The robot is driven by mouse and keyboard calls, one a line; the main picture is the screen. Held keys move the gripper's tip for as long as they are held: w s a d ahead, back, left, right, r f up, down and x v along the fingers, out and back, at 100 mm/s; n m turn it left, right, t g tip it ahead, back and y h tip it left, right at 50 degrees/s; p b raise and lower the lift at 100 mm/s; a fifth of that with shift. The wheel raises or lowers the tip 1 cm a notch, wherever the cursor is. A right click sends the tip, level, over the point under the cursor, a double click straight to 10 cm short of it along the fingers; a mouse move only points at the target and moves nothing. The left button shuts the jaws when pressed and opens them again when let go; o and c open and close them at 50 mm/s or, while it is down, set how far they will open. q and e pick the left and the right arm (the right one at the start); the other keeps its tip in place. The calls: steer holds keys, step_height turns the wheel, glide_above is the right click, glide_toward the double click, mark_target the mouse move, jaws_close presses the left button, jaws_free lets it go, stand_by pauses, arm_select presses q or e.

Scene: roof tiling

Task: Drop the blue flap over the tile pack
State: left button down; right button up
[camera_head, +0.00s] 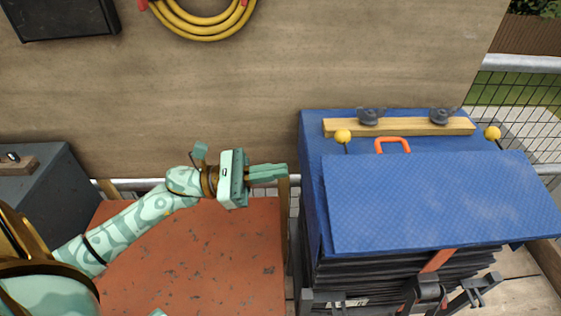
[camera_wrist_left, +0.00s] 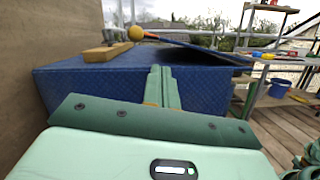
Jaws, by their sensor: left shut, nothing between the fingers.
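The blue flap (camera_head: 440,200) is a broad textured sheet lying over the top of the tile pack and reaching past its front edge. In the left wrist view the flap (camera_wrist_left: 205,50) shows nearly edge-on, slanting above the blue top. The tile pack (camera_head: 380,272) shows as stacked dark layers below the flap's front edge; the rest is hidden by blue covering. My left gripper (camera_head: 286,172) is shut and empty, just left of the blue-covered pack, its fingers pointing at it. The fingers also show in the left wrist view (camera_wrist_left: 163,85). My right gripper cannot be made out.
A wooden batten (camera_head: 400,126) with dark knobs lies along the back of the blue top. An orange handle (camera_head: 392,143) and yellow balls (camera_head: 343,136) are near it. Dark clamps (camera_head: 428,288) stand in front. A rust-red surface (camera_head: 190,250) lies left, below my left arm.

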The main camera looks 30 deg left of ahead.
mark_target(313, 172)
arm_select(q)
steer(key=x, duration=0.8)
steer(key=shift+a, duration=0.1)
